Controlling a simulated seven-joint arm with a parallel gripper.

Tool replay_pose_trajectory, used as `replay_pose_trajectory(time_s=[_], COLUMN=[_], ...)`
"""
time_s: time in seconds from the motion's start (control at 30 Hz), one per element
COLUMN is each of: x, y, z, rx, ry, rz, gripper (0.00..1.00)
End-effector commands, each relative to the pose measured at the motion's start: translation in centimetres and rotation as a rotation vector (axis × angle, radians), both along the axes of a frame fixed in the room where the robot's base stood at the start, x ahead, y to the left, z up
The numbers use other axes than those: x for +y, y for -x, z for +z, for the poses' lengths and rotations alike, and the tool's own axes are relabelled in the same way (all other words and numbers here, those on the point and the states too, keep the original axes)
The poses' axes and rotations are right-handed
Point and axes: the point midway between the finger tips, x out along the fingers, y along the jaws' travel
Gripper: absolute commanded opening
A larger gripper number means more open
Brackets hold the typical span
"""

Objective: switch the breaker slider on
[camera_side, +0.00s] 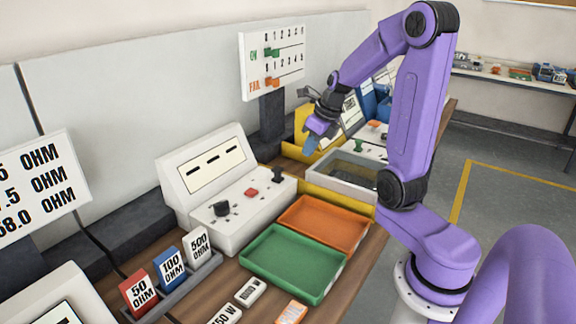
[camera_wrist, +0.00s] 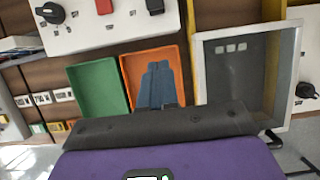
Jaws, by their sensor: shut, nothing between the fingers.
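A white console (camera_side: 240,222) with a sloped display showing dashes stands on the bench at centre left. Its panel carries a black knob (camera_side: 222,208), a red button (camera_side: 251,192) and, at the right end, a black slider-like block (camera_side: 277,181), which looks like the breaker slider. In the wrist view, the block (camera_wrist: 154,6) is cut by the top edge; its on or off position cannot be read. My gripper (camera_side: 310,149) is raised above the bench, right of the console and apart from it. Its blue fingers (camera_wrist: 162,84) are together and empty, seen against the orange tray.
A green tray (camera_side: 289,286) and an orange tray (camera_side: 344,245) lie in front of the console. A grey-framed box (camera_side: 328,179) stands right of it, with another console (camera_side: 374,133) beyond. Labelled OHM blocks (camera_side: 171,266) stand at front left. A counter board (camera_side: 246,75) rises behind.

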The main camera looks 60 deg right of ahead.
Motion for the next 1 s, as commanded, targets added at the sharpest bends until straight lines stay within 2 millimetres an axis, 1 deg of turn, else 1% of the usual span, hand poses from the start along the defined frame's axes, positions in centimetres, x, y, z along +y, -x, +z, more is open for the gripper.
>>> replay_pose_trajectory(time_s=[0.1,0.3,0.67,0.8,1.0], x=[0.1,0.0,0.0,0.0,0.0], y=[-0.5,-1.6,-3.2,-5.3,-6.9], z=[-1.7,-4.3,-8.4,-8.2,-8.2], rx=[0.007,0.005,0.005,0.000,0.001], ry=[-0.003,-0.002,0.000,0.002,0.001], rz=[0.000,0.000,-0.001,0.000,0.000], gripper=[0.00,0.00,0.00,0.00,0.00])
